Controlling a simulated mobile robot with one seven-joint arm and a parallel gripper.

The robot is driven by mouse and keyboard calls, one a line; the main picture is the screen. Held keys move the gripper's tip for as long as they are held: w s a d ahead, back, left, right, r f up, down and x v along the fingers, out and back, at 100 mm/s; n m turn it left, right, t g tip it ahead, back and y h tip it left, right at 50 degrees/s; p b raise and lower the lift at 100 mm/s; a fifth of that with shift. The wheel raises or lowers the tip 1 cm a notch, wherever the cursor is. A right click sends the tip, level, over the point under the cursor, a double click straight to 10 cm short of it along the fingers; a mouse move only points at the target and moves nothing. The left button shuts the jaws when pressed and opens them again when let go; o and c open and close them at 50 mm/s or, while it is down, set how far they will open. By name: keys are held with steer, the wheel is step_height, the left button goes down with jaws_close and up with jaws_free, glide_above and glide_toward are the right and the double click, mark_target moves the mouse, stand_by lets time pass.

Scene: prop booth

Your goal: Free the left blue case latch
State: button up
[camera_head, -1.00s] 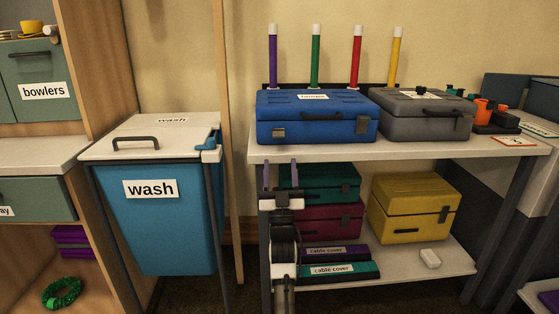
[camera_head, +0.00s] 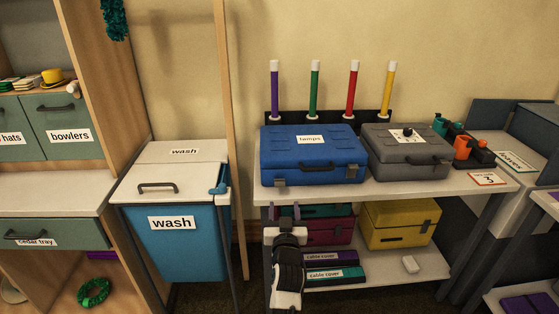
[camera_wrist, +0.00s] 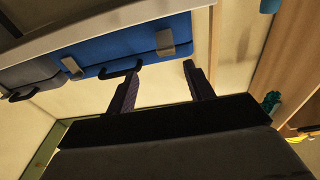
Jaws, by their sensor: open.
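The blue case (camera_head: 312,158) lies shut on the table top. Its left latch (camera_head: 280,182) is a grey metal tab at the front left corner, which also shows in the wrist view (camera_wrist: 166,43). Its right latch (camera_head: 350,173) sits on the other side of the black handle (camera_wrist: 120,68). My gripper (camera_head: 284,212) is in front of the table's left end, below the table top and below the left latch. In the wrist view the two fingers (camera_wrist: 162,71) are spread with nothing between them, apart from the case. Whether the left latch is fastened is too small to tell.
A grey case (camera_head: 408,150) stands close to the right of the blue one. The table edge (camera_head: 390,190) lies just above my gripper. Lower-shelf cases, including a yellow one (camera_head: 398,224), are behind it. A wash bin (camera_head: 175,250) stands to the left.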

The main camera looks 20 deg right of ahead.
mark_target(280, 183)
steer(key=shift+n+g+y, duration=0.3)
steer(key=shift+g+y, duration=0.1)
steer(key=shift+y, duration=0.1)
steer(key=p+x, duration=0.1)
steer(key=x, duration=0.3)
steer(key=p+x, duration=0.2)
steer(key=x, duration=0.2)
steer(key=p+x, duration=0.2)
steer(key=x, duration=0.2)
steer(key=shift+w+a+r, duration=0.15)
steer(key=shift+a+r, duration=0.1)
steer(key=shift+r, duration=0.1)
steer(key=shift+c, duration=0.4)
steer(key=c, duration=0.9)
steer(key=b, duration=0.3)
steer(key=shift+f, duration=0.4)
steer(key=shift+t+b, duration=0.3)
steer(key=shift+b, duration=0.5)
steer(key=t+b, duration=0.1)
steer(key=b, duration=0.7)
steer(key=t+h+b, duration=0.1)
steer(key=t+b, duration=0.1)
steer(key=b, duration=0.7)
steer(key=shift+f+t, duration=0.3)
steer(key=shift+f, duration=0.1)
